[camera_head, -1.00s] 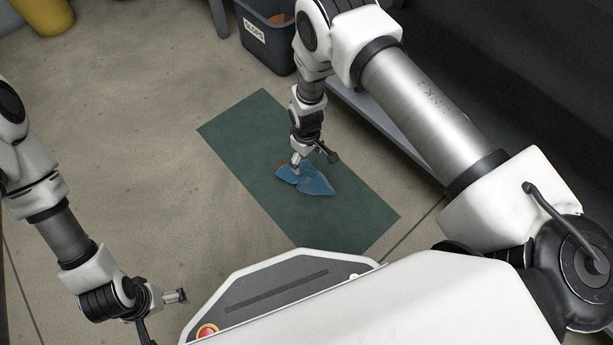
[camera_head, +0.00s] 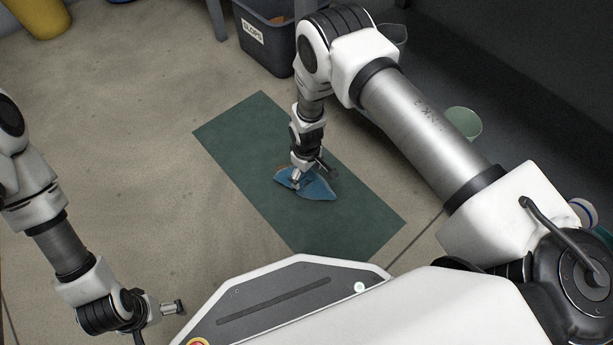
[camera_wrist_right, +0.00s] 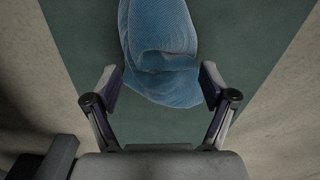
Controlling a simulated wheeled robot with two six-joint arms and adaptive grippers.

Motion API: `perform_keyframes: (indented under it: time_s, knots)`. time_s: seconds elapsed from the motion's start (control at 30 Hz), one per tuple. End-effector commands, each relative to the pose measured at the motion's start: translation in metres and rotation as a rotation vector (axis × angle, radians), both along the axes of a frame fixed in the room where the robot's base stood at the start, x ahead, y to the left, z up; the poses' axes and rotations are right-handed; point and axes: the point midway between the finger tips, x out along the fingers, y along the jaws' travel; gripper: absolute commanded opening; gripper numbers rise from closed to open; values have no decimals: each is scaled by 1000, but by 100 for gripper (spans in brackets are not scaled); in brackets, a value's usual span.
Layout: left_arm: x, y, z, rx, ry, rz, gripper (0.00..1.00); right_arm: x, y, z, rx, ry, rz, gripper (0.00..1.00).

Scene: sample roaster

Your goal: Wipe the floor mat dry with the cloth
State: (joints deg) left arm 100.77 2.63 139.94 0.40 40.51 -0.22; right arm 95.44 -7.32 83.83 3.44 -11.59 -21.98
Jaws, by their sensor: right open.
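The green floor mat (camera_head: 350,222) lies flat on the concrete floor in front of my base; it also shows in the right wrist view (camera_wrist_right: 262,68). The blue cloth (camera_head: 318,189) lies crumpled near the mat's middle. In the right wrist view the cloth (camera_wrist_right: 160,55) reaches between the fingertips. My right gripper (camera_head: 303,178) is directly over the cloth, pointing down and hiding part of it. Its fingers (camera_wrist_right: 160,88) stand apart on either side of the cloth, not closed on it. My left gripper (camera_head: 168,318) is low at the left, away from the mat, only partly seen.
A dark bin labelled SLOPS (camera_head: 268,45) stands beyond the mat's far end. A yellow container (camera_head: 38,15) is at the top left. A pale green cup (camera_head: 463,123) shows behind my right arm. The floor left of the mat is clear.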

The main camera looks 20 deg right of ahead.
Motion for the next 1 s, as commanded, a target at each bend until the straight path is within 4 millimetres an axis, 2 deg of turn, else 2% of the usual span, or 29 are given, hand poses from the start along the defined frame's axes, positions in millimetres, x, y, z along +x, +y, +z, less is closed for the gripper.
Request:
perform_keyframes:
  time_s: [0.5, 0.8, 1.0]
  knots:
    - [0, 0, -15, 0, 1, 0, 99, 0, 0, -22, 0, 0, -1, 83]
    - [0, 0, -15, 0, 1, 0, 99, 0, 0, -23, 0, 0, 0, 83]
    - [0, 0, -15, 0, 1, 0, 99, 0, 0, -23, 0, 0, 0, 48]
